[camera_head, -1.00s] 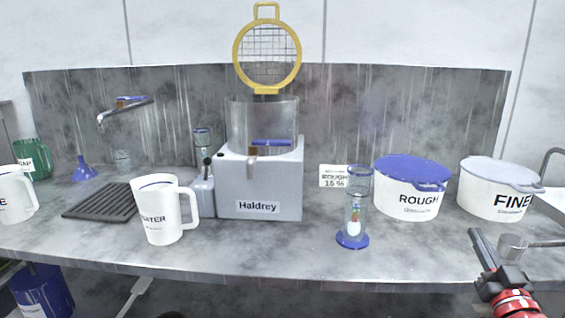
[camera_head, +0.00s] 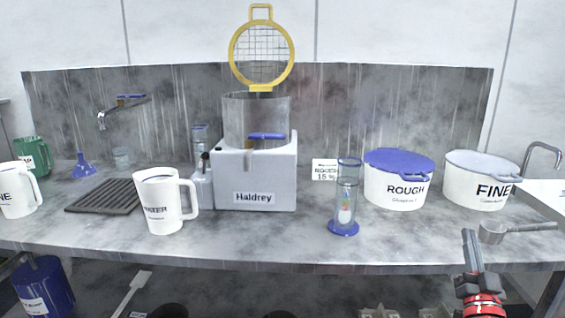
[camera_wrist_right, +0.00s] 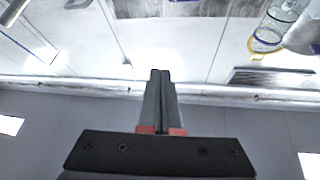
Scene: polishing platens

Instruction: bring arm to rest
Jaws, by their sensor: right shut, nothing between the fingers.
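My right gripper (camera_head: 472,252) is at the lower right of the head view, in front of the bench's front edge. Its two fingers are together and empty, and it points upward. The right wrist view also shows the closed fingers (camera_wrist_right: 160,80), with wall, ceiling and lights around them and nothing held. My left gripper is not in the head view.
The grey bench (camera_head: 270,233) holds a white jug (camera_head: 160,200), the Haldrey machine (camera_head: 255,180), a glass cylinder (camera_head: 346,200), the ROUGH tub (camera_head: 395,185), the FINE tub (camera_head: 475,185) and a metal scoop (camera_head: 495,232). A blue bucket (camera_head: 42,285) stands below at left.

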